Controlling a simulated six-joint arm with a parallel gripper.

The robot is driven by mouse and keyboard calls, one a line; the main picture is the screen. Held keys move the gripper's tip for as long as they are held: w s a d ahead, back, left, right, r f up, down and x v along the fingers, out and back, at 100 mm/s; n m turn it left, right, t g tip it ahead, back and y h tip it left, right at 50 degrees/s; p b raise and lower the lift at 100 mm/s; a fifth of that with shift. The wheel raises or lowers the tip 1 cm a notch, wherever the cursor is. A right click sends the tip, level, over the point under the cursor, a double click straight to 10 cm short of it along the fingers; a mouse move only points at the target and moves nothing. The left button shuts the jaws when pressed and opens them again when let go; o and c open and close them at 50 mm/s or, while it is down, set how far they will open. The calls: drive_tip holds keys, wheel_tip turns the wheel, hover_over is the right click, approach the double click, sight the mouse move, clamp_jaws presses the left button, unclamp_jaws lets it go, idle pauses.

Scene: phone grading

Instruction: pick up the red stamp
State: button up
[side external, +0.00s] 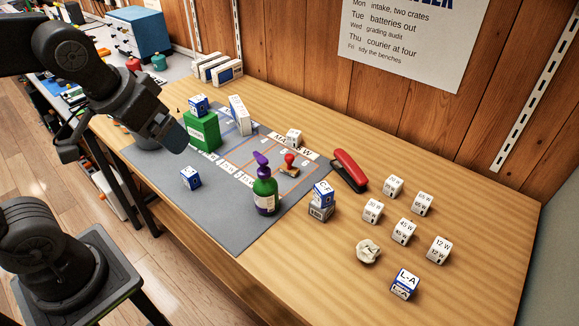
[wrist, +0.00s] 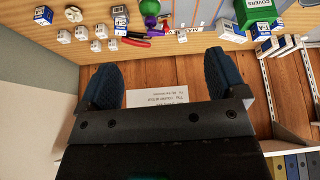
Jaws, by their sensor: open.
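The red stamp (side external: 290,160) stands upright on the grey mat (side external: 237,228), with a red knob on top and a brown base. It is just right of the green bottle with a purple pump (side external: 265,190). My gripper (side external: 170,138) is in the air at the left of the mat, well apart from the stamp. In the wrist view my gripper (wrist: 160,62) is open with nothing between its fingers. That view looks mostly at the wall, and I cannot make out the stamp clearly there.
A red stapler (side external: 349,170) lies right of the stamp. A blue and white C-F box (side external: 323,192) stands near the bottle. A green box (side external: 202,131) stands on the mat's left half. Several white cubes and a crumpled paper (side external: 368,251) occupy the right of the table.

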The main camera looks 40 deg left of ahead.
drive_tip(key=w+n+g+y, duration=0.1)
drive_tip(key=w+n, duration=0.2)
drive_tip(key=w, duration=0.7)
drive_tip(key=n+g+y, duration=0.2)
drive_tip(key=n, duration=0.5)
hover_over(290, 164)
drive_tip(key=s+d, duration=0.2)
drive_tip(key=d, duration=0.2)
wheel_tip(290, 164, down, 19)
drive_tip(key=shift+t+y, duration=0.3)
drive_tip(key=x, duration=1.4)
drive_tip(key=shift+s+a, duration=0.15)
drive_tip(key=shift+s, duration=0.15)
drive_tip(key=c, duration=1)
